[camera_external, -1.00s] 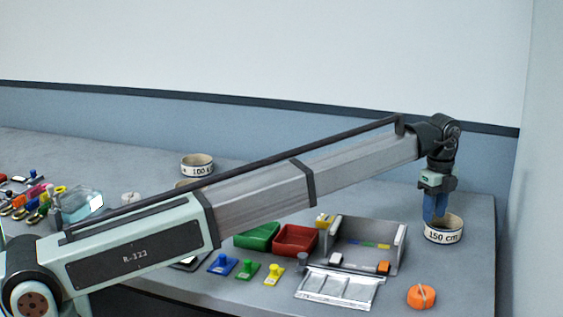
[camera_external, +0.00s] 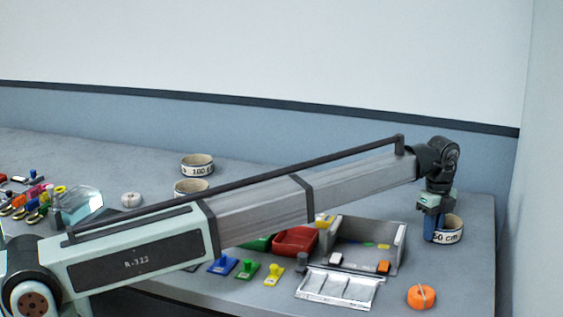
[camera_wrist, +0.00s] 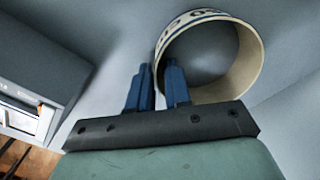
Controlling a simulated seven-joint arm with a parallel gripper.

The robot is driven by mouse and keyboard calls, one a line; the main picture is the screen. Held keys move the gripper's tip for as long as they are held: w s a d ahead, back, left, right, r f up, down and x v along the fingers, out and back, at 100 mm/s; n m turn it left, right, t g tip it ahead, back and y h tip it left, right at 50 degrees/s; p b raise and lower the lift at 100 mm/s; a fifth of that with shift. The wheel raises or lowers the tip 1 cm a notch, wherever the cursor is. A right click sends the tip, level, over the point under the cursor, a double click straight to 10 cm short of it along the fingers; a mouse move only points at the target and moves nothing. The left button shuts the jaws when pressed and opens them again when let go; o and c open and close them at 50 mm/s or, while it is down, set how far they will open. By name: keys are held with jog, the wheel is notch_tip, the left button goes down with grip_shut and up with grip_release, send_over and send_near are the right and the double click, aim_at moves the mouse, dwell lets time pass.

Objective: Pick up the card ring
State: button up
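A pale card ring (camera_external: 449,231) with dark lettering ending in "50 cm" stands at the right end of the grey bench. It also shows at the upper right of the wrist view (camera_wrist: 247,65). My gripper (camera_external: 432,239) is low at the ring's left side, and its blue fingers hide part of the ring. In the wrist view my gripper (camera_wrist: 158,66) has its two fingers a small gap apart. The ring's left wall appears near that gap, with the right finger overlapping the ring. I cannot tell whether either finger touches it.
Two similar pale rings stand farther back, one marked 100 (camera_external: 197,167) and one in front of it (camera_external: 191,187). A grey open box (camera_external: 398,247), a red tray (camera_external: 296,241) and an orange roll (camera_external: 421,297) lie nearby. The bench's right edge is close.

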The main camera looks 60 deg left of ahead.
grip_shut()
jog(key=shift+r, duration=0.15)
